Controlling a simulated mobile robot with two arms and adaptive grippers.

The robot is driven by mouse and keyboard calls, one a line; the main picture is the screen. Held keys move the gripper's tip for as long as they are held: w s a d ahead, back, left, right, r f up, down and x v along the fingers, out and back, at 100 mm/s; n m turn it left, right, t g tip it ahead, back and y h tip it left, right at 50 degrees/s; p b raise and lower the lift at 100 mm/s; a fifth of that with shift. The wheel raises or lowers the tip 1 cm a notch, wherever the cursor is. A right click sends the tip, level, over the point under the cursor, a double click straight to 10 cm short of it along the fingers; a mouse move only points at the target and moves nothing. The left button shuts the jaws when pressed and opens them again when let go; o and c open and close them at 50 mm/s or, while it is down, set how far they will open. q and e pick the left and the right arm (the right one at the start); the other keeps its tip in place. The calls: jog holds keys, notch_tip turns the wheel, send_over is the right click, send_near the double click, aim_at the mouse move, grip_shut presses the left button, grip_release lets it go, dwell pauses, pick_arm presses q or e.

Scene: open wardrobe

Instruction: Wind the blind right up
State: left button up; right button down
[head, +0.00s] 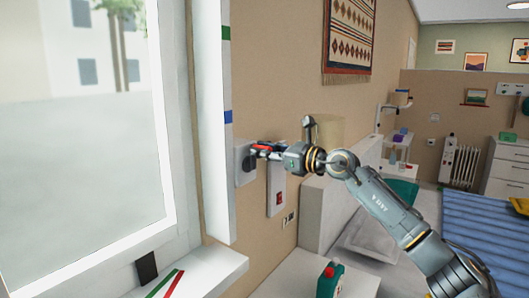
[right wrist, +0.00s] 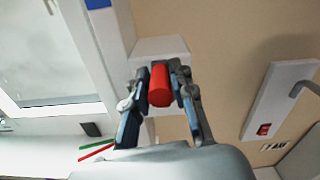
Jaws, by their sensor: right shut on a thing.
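A red cylindrical knob (head: 262,148) stands out from a white box (head: 243,163) on the wall right of the window. My right gripper (head: 260,152) is shut on this knob. In the right wrist view, the red knob (right wrist: 160,85) sits between both fingers (right wrist: 160,88), in front of the white box (right wrist: 158,48). The window (head: 80,130) shows clear glass in its visible part, and no blind cloth can be made out there. A white upright strip (head: 213,170) beside the window bears a green mark above and a blue mark below. My left gripper is out of view.
A white panel with a red switch (head: 278,195) is on the wall just right of the box. The sill (head: 205,270) has a green and a red stripe. A green bottle (head: 330,280) stands on a white surface below. A blue striped bed (head: 485,235) is at right.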

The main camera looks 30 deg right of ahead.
jog(key=shift+a+f, duration=0.15)
jog(key=shift+f, duration=0.1)
jog(key=c, duration=1.1)
grip_release()
jog(key=shift+r, duration=0.1)
jog(key=shift+v, duration=3.7)
